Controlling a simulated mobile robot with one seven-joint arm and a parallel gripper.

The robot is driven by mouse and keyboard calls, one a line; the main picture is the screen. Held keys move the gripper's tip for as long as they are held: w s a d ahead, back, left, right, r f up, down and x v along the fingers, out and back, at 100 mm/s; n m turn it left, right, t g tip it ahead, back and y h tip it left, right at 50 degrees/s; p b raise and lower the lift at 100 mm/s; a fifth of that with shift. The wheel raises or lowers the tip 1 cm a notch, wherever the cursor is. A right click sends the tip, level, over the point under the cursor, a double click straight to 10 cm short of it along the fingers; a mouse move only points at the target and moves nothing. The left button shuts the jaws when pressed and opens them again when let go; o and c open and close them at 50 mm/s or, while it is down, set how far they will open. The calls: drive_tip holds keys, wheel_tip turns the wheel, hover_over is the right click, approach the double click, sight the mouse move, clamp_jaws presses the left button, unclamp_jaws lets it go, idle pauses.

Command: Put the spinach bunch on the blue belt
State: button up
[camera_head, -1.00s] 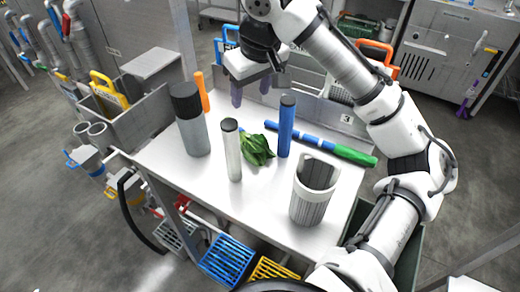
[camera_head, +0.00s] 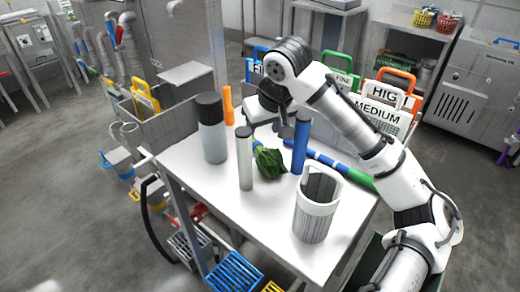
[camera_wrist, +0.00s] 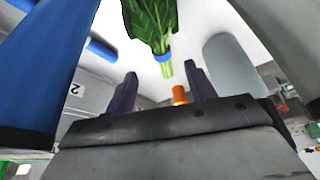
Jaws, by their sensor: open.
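The spinach bunch (camera_head: 268,162), dark green leaves with a blue band round pale stems, lies on the white table between a white cylinder and a blue cylinder. In the wrist view the bunch (camera_wrist: 152,22) points its stems toward my gripper (camera_wrist: 161,88), whose two dark fingers stand apart with nothing between them. In the head view my gripper (camera_head: 267,132) is low behind the bunch, partly hidden by the cylinders. I cannot make out a blue belt for certain.
The white cylinder (camera_head: 245,158) and blue cylinder (camera_head: 301,142) stand close to the bunch. A grey black-topped cylinder (camera_head: 212,135), an orange cylinder (camera_head: 228,105) and a ribbed grey bin (camera_head: 315,215) also stand on the table. A blue-and-green rod (camera_head: 328,160) lies behind.

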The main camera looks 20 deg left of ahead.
sight(259, 144)
drive_tip(key=shift+s+p+x, duration=0.15)
drive_tip(key=shift+x, duration=1.4)
drive_tip(key=shift+s+p+x, duration=0.15)
drive_tip(key=shift+x, duration=1.45)
drive_tip(key=shift+c, duration=0.3)
drive_tip(key=c, duration=1.1)
drive_tip(key=shift+r, duration=0.1)
wheel_tip(259, 144, up, 20)
drive_tip(key=shift+s+d+f, duration=0.1)
drive_tip(key=shift+f, duration=0.1)
